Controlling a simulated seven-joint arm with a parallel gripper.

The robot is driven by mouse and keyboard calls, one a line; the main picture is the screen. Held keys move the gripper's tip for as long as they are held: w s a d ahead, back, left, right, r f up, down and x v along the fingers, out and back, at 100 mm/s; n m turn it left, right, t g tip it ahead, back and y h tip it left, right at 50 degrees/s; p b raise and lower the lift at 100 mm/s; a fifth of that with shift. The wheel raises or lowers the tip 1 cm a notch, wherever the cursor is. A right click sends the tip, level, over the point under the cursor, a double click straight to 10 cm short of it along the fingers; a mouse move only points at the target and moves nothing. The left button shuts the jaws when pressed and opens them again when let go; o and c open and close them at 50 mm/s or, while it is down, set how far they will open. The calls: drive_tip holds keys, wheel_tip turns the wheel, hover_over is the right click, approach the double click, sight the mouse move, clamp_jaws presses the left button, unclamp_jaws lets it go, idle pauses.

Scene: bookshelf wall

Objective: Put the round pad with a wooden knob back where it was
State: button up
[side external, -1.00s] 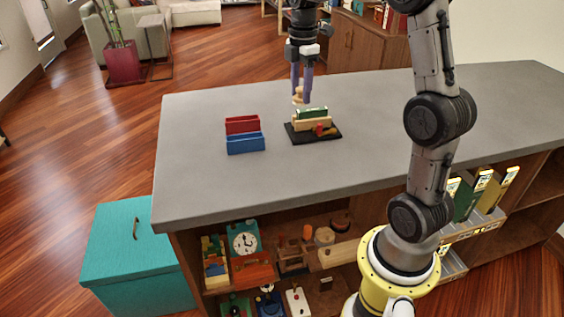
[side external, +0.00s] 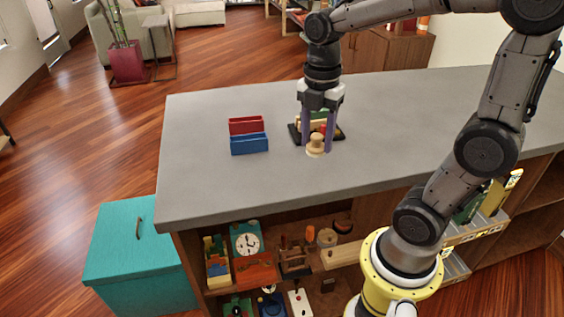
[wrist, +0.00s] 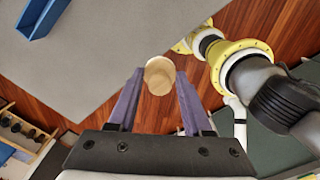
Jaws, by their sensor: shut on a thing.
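The round pad with a wooden knob (side external: 315,148) is between the two purple fingers of my gripper (side external: 315,147) in the side external view. Its knob points up and the pale pad is below. My gripper is shut on it, over the front part of the grey counter. In the wrist view the pad (wrist: 159,77) sits between the fingertips of my gripper (wrist: 160,76), with the counter's edge and floor behind it. I cannot tell whether its underside touches the counter.
A black tray (side external: 340,137) with coloured blocks is behind my gripper. A red box (side external: 246,124) and a blue box (side external: 249,144) stand to its left. Shelves below the grey counter (side external: 195,180) hold a clock board (side external: 247,242) and several wooden toys. The counter's left side is clear.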

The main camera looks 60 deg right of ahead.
drive_tip(key=w+f, duration=0.2)
drive_tip(key=w, duration=0.2)
hover_over(282, 172)
drive_tip(key=f, duration=0.3)
drive_tip(key=s+f, duration=0.1)
drive_tip(key=f, duration=0.1)
drive_tip(key=shift+w+f, duration=0.35)
drive_tip(key=shift+f, duration=0.8)
drive_tip(key=shift+w+f, duration=0.15)
drive_tip(key=shift+f, duration=0.75)
drive_tip(key=shift+f, duration=0.1)
drive_tip(key=o, duration=1.2)
